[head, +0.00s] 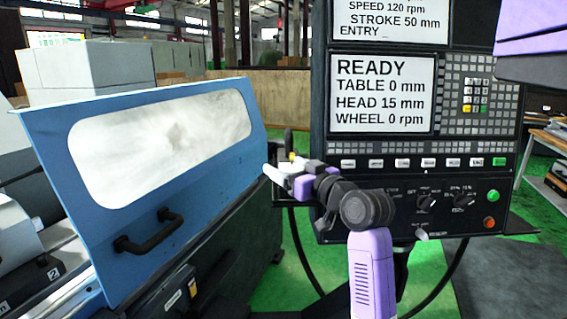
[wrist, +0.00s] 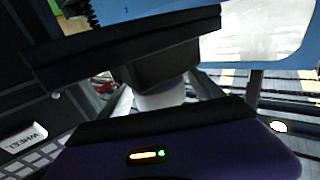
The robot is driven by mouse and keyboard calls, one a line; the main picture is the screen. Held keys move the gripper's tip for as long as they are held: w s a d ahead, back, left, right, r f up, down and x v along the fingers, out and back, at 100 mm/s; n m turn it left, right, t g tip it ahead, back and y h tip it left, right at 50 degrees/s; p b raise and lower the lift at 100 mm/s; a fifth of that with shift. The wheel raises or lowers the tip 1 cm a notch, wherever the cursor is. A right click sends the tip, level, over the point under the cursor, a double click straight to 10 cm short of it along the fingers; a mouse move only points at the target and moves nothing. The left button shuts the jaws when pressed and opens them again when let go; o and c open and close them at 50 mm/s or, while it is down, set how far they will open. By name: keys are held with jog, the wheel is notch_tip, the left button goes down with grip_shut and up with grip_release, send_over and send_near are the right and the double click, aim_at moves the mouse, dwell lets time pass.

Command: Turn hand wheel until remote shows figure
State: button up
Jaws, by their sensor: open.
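The control panel's lower screen (head: 383,95) reads READY, TABLE 0 mm, HEAD 15 mm, WHEEL 0 rpm in the head view. My gripper (head: 280,173) is at the end of the purple arm, between the blue machine door and the panel's left edge. It is open, but its small fingertips are hard to make out against the background. In the wrist view, dark blocks and a pale round piece (wrist: 160,97) fill the middle; I cannot tell what the pale piece belongs to. I cannot identify the hand wheel or a separate remote for sure in either view.
The blue door (head: 120,215) with its window and black handle (head: 148,231) stands left. The panel carries black dials (head: 427,202), a green button (head: 492,196) and an orange-red one (head: 489,223). A key marked WHEEL (wrist: 22,138) shows in the wrist view. Green floor shows between machine and panel.

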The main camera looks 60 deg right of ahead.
jog(key=shift+x, duration=0.8)
jog(key=c, duration=1.4)
jog(key=shift+o, duration=0.2)
jog(key=shift+m+g+h+p, duration=0.3)
jog(key=shift+m+h+p, duration=0.1)
jog(key=shift+h+p, duration=0.1)
